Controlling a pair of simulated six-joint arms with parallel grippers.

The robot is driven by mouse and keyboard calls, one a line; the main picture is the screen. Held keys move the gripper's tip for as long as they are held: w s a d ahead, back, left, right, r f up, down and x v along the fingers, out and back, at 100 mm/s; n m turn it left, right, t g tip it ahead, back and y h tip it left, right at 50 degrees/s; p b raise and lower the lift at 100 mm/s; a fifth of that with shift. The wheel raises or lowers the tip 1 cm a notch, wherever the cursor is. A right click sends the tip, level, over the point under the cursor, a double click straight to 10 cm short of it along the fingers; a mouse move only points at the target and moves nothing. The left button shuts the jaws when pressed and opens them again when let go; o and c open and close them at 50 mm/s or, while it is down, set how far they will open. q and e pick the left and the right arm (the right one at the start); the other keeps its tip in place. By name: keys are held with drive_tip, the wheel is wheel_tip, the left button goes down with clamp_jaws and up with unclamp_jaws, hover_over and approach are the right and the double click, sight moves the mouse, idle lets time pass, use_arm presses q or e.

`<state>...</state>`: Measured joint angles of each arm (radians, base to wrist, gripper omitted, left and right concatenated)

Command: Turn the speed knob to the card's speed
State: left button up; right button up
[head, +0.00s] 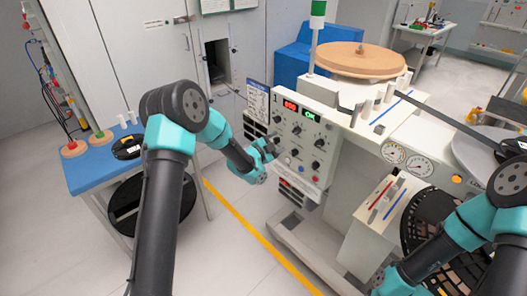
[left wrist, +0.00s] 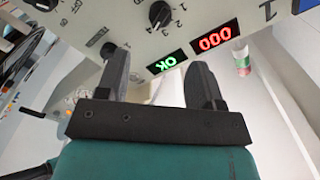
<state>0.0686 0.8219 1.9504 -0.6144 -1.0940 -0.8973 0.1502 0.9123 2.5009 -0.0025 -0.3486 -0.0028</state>
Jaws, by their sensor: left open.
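The control panel (head: 303,138) on the machine's front carries several black knobs, a red display and a green OK display. In the left wrist view the panel is upside down. A black knob (left wrist: 159,14) there has a 1 to 4 scale; which knob is the speed knob I cannot tell. Another knob (left wrist: 108,49) sits just beyond one finger. The red display (left wrist: 212,40) reads 000. My left gripper (head: 272,148) is open and empty, in front of the panel's left side; it also shows in the left wrist view (left wrist: 158,78). A printed sheet (head: 258,101), possibly the card, hangs left of the panel; its text is unreadable.
A signal post (head: 316,35) rises behind the panel. A blue-topped table (head: 90,178) with spools stands left. Two round gauges (head: 405,160) and a black slotted reel (head: 425,215) are at the right, near my right arm. Open floor lies left of the machine.

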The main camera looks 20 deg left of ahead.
use_arm(q)
drive_tip(key=v, duration=0.7)
drive_tip(key=s+f+n+g+y, duration=0.5)
drive_tip(key=s+f+n+g, duration=0.6)
drive_tip(key=s+f, duration=1)
drive_tip(key=s+f+n+g, duration=0.2)
drive_tip(key=s+n, duration=0.1)
drive_tip(key=s, duration=0.3)
drive_tip(key=s+d+f+n+g, duration=0.1)
drive_tip(key=s+f+n+g, duration=0.1)
drive_tip(key=s, duration=0.4)
drive_tip(key=shift+s+d+f+n, duration=0.2)
drive_tip(key=shift+s+d+n, duration=0.1)
drive_tip(key=shift+n, duration=0.1)
